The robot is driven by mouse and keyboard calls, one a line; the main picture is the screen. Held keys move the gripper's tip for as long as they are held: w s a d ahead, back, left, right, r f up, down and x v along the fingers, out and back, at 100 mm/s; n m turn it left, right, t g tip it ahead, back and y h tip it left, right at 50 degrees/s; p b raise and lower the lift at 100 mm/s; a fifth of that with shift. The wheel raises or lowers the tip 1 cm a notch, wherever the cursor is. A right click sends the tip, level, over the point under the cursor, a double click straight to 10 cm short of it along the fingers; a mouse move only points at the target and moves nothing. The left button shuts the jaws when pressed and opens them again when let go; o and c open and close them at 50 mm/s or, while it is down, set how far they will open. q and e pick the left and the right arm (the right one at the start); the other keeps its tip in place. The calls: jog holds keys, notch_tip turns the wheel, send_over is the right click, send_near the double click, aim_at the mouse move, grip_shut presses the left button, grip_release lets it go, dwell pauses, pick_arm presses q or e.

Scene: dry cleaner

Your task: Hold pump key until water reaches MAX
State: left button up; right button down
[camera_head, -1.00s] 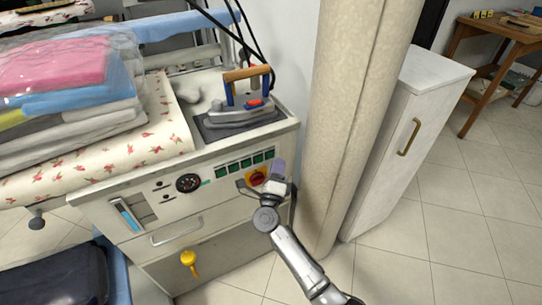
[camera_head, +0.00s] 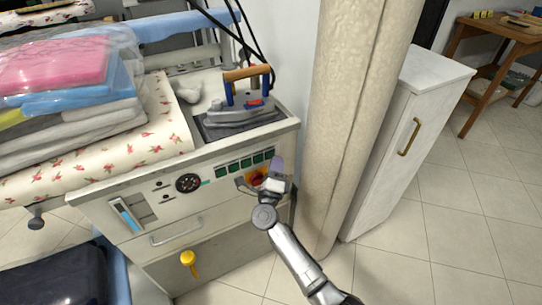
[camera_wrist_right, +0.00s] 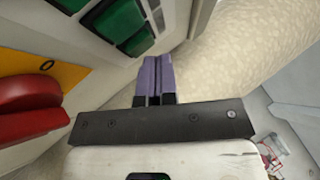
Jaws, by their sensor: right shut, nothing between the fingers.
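The ironing station's front panel has a row of green keys (camera_head: 246,163); I cannot read which one is the pump key. A water gauge (camera_head: 127,217) with a blue column is at the panel's left; its MAX mark is too small to read. My right gripper (camera_head: 277,164) is shut and empty, its purple fingers near the row's right end. In the right wrist view, the closed fingers (camera_wrist_right: 158,78) point past green keys (camera_wrist_right: 101,20) at upper left; I see no clear contact with a key. My left gripper is out of view.
A red switch on a yellow plate (camera_wrist_right: 40,65) is close left of the right gripper. A beige pillar (camera_head: 355,120) stands close at the right. An iron (camera_head: 240,115) rests on top of the station. A yellow knob (camera_head: 189,259) is lower down.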

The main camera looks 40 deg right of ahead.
jog(key=shift+w, duration=0.1)
dwell(0.4)
jog(key=shift+w, duration=0.25)
dwell(0.5)
jog(key=shift+s+a+p, duration=0.1)
jog(key=shift+s+p, duration=0.4)
jog(key=shift+s, duration=0.3)
jog(key=shift+r, duration=0.1)
jog(key=shift+s+a+p, duration=0.2)
jog(key=shift+s+p, duration=0.55)
jog(key=shift+s, duration=0.5)
jog(key=shift+s+a+p, duration=0.15)
jog(key=shift+s+p, duration=0.6)
jog(key=shift+s, duration=0.45)
